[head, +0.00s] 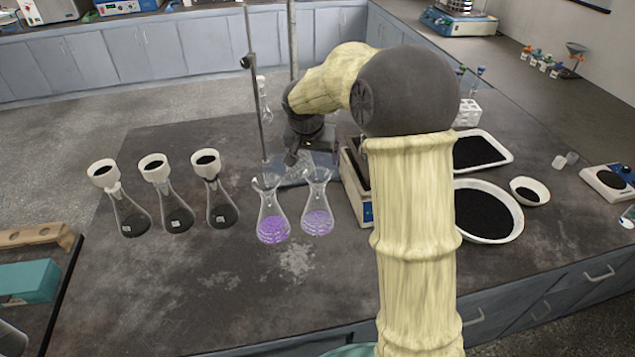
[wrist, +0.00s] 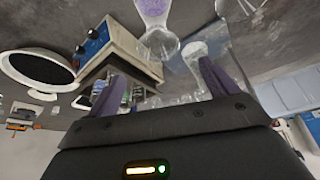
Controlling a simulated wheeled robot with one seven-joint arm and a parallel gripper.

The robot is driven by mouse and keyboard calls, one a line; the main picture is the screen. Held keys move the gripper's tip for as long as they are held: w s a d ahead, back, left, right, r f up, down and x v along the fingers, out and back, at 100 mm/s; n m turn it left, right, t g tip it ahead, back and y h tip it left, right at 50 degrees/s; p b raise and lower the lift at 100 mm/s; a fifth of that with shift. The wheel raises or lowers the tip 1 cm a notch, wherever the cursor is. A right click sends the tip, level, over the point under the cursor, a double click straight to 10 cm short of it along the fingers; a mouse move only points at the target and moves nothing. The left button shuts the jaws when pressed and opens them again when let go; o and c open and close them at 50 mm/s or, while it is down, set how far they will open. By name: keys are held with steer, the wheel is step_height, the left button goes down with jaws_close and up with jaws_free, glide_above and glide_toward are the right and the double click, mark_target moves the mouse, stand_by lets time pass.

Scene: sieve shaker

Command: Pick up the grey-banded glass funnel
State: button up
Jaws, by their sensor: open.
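Two flasks with purple liquid (head: 273,229) (head: 317,222) stand near the table's middle, with clear, flared glass tops that look like funnels (head: 266,182) (head: 318,176). I cannot make out a grey band on either, so I cannot tell which is the grey-banded funnel. My gripper (head: 292,158) is low behind these flasks in the head view, its fingers partly hidden. In the wrist view my gripper (wrist: 161,86) is open with nothing held. Ahead of the fingers are a purple flask (wrist: 153,12) with a clear glass top (wrist: 160,42) and another clear glass piece (wrist: 197,50).
Three dark flasks with white funnels (head: 167,180) stand at the left. A metal stand (head: 252,90) rises beside my gripper. A boxed device (head: 358,180), a white tray (head: 497,150) and a round dish (head: 508,212) are at the right. The front of the table is clear.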

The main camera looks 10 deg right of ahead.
steer(key=p, duration=0.1)
glide_above(318, 180)
steer(key=s, duration=0.2)
steer(key=f, duration=0.5)
steer(key=a+f, duration=0.1)
steer(key=f, duration=0.1)
steer(key=shift+f, duration=0.35)
steer(key=shift+s+p+x, duration=0.1)
steer(key=shift+p+x, duration=0.3)
steer(key=shift+x, duration=0.9)
steer(key=shift+s+p+x, duration=0.15)
steer(key=shift+p+x, duration=0.25)
steer(key=shift+x, duration=0.9)
steer(key=c, duration=1.1)
steer(key=shift+o, duration=0.2)
steer(key=shift+r, duration=0.1)
step_height(318, 180, up, 10)
steer(key=b, duration=0.1)
